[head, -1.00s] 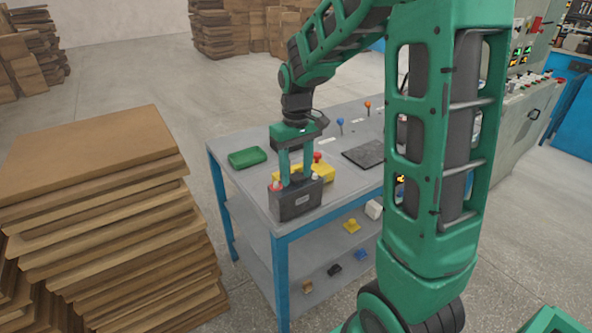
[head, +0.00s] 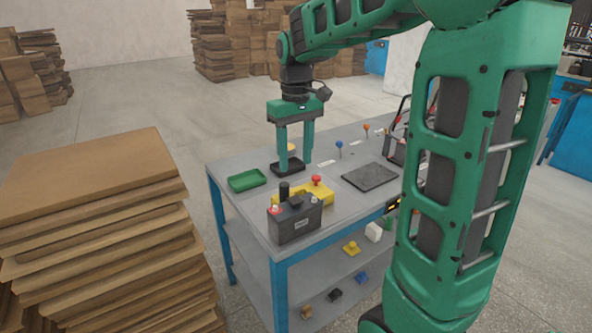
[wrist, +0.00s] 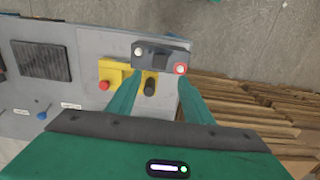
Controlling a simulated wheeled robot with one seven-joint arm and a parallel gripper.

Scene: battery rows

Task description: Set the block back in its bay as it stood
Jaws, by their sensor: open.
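In the wrist view the block (wrist: 160,55) shows a red-ringed and a white terminal. A yellow piece with a red knob (head: 318,191) sits right behind the block. My gripper (head: 296,166) is open and empty, raised above the table, its fingers pointing down. No bay outline is clearly visible.
A green tray (head: 247,180) and a black tray (head: 277,168) lie farther back on the table (head: 233,207). A dark mat (head: 370,177) and blue and orange knobs are to the right. Small parts sit on the lower shelf. Stacked boards (head: 90,215) stand left.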

